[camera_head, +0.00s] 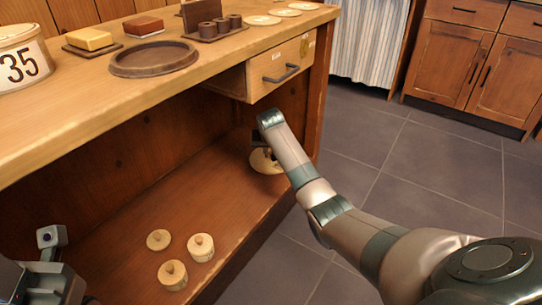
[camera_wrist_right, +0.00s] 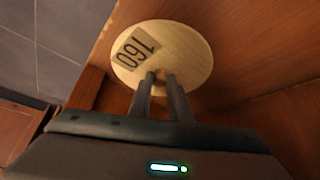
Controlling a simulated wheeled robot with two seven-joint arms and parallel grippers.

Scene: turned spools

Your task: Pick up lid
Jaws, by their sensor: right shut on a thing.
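The lid is a round, pale wooden disc marked 160; it fills the upper middle of the right wrist view (camera_wrist_right: 190,50). In the head view its edge (camera_head: 262,165) shows at the right end of the lower shelf, partly hidden by my right arm. My right gripper (camera_wrist_right: 161,76) is shut on the small knob at the middle of the lid. I cannot tell whether the lid touches the shelf. My left gripper (camera_head: 50,282) is partly in view at the lower left, away from the lid; its fingers are not clear.
The bench top above carries a round brown tray (camera_head: 154,72), a box marked 35 (camera_head: 22,62) and spools. A drawer (camera_head: 282,70) hangs above my right gripper.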

